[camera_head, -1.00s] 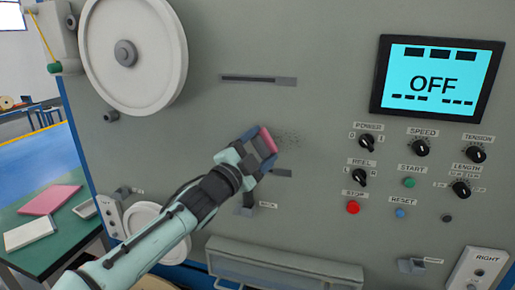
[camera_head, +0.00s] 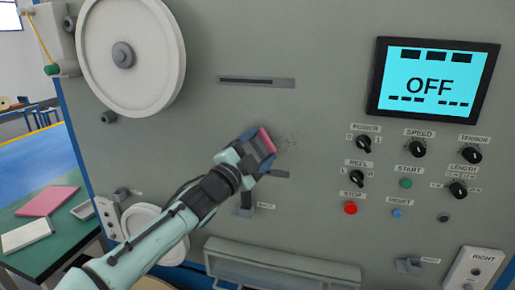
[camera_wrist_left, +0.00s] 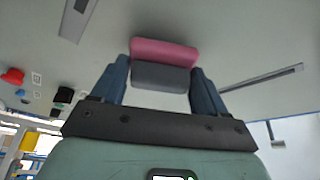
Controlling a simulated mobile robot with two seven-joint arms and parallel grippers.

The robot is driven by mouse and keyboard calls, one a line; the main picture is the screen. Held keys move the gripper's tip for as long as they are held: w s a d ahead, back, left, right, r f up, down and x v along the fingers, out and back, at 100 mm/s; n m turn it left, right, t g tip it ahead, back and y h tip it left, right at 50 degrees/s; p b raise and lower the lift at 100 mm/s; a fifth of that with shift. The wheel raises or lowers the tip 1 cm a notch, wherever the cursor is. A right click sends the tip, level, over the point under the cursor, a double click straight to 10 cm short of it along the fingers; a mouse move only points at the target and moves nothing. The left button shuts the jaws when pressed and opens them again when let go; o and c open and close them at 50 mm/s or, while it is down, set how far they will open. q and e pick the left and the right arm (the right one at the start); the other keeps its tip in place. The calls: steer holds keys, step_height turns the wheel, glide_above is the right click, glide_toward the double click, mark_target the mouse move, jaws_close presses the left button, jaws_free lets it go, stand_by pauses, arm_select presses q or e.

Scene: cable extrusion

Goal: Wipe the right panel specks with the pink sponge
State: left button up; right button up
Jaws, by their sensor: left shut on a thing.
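My left gripper (camera_head: 263,147) is shut on the pink sponge (camera_head: 267,140), which has a dark grey backing. In the left wrist view the sponge (camera_wrist_left: 165,54) sits between the two blue fingers (camera_wrist_left: 160,84), its pink side facing the panel. In the head view it is at the panel face, beside the left edge of a patch of dark specks (camera_head: 287,142). I cannot tell whether the sponge touches the panel. Part of the speck patch may be hidden behind the sponge and gripper. My right gripper is not in view.
The grey panel carries a screen reading OFF (camera_head: 436,82), several knobs and buttons, and a red stop button (camera_head: 351,208) to the right. A slot (camera_head: 256,81) is above the specks. A large reel (camera_head: 130,50) is upper left. A green table (camera_head: 60,243) holds a pink item and a white item.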

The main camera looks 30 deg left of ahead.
mark_target(295, 141)
arm_select(q)
steer(key=shift+w+a+p, duration=0.15)
steer(key=shift+w+p, duration=0.15)
steer(key=shift+w, duration=0.3)
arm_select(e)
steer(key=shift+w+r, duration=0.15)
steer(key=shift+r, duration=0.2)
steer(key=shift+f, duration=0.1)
arm_select(q)
steer(key=shift+w+d+f+b, duration=0.1)
steer(key=shift+d+f+b, duration=0.05)
steer(key=shift+d+b, duration=0.55)
steer(key=shift+w+d+b, duration=0.15)
steer(key=shift+d+b, duration=0.9)
steer(key=shift+b, duration=0.1)
steer(key=shift+w+d+b, duration=0.3)
steer(key=shift+d+b, duration=0.45)
steer(key=shift+b, duration=0.3)
steer(key=shift+w+d+b, duration=0.2)
steer(key=shift+d+b, duration=0.6)
steer(key=shift+b, duration=0.3)
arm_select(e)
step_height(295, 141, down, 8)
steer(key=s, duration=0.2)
